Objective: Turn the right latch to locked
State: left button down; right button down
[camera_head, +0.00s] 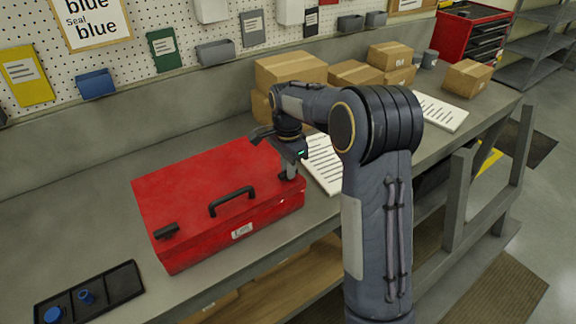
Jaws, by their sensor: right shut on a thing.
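The red case (190,195) is closed on the grey workbench, with a black handle (232,200) on its lid. The left latch (166,231) is a dark piece near the front left corner of the lid. My right gripper (288,174) reaches down over the front right corner of the lid. It is shut on the right latch, which my gripper mostly hides, so I cannot tell its angle. My left gripper is not in view.
A black tray (118,290) with blue pieces (86,296) lies left of the case. Cardboard boxes (290,70) stand behind my right arm. White printed sheets (322,162) lie right of the case. The bench's front edge runs close by the case.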

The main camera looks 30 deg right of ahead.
jog(key=c, duration=1.4)
grip_release()
jog(key=shift+r, duration=0.1)
notch_tip(320, 180, up, 8)
jog(key=shift+f+b, duration=0.25)
jog(key=shift+b, duration=0.2)
jog(key=shift+r, duration=0.15)
